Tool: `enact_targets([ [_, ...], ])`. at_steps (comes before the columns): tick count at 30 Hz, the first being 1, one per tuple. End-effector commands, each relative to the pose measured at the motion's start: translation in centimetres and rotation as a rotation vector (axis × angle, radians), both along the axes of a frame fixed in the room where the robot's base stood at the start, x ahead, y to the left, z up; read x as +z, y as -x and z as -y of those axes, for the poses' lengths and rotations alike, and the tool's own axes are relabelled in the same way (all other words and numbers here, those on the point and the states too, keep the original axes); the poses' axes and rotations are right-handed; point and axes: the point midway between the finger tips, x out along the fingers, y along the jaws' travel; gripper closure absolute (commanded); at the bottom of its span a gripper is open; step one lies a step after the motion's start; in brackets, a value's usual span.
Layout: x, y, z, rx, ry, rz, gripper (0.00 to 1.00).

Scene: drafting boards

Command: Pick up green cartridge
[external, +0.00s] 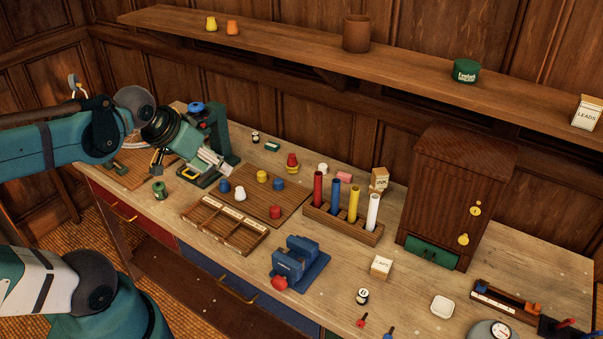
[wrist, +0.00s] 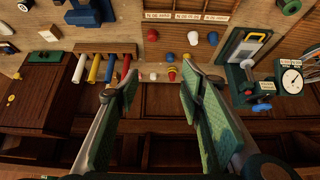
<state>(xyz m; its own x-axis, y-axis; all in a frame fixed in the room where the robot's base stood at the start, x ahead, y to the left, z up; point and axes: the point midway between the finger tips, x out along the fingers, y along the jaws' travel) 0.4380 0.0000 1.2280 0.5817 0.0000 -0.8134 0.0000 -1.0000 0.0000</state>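A small green cylinder (external: 159,190), which looks like the green cartridge, stands on the left part of the bench in the external view. A dark green round piece (wrist: 287,5), likely the same one, is cut by the top right edge of the wrist view. My gripper (wrist: 150,85) is open, with green-padded fingers spread and nothing between them. In the external view my gripper (external: 213,165) hangs above the bench, to the right of the green cylinder and apart from it. Its fingertips are hard to make out there.
A wooden board (external: 247,182) with red, blue, yellow and white pieces lies right of the cylinder. A compartment tray (external: 225,228), a rack of coloured tubes (external: 343,224) and a blue vise (external: 298,262) stand nearby. A wooden cabinet (external: 459,190) stands at right.

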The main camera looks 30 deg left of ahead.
Motion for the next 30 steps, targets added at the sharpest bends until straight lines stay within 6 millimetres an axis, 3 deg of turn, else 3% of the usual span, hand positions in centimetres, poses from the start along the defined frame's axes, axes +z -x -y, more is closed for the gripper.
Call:
enact_targets([
  [6,0.0,0.0,0.0,0.000,0.000,0.000,0.62],
  [9,0.0,0.0,0.0,0.000,0.000,0.000,0.54],
  [20,0.0,-0.1,-0.1,0.007,0.002,-0.002,0.54],
  [30,-0.5,-1.5,-2.2,0.132,0.061,-0.044,0.54],
])
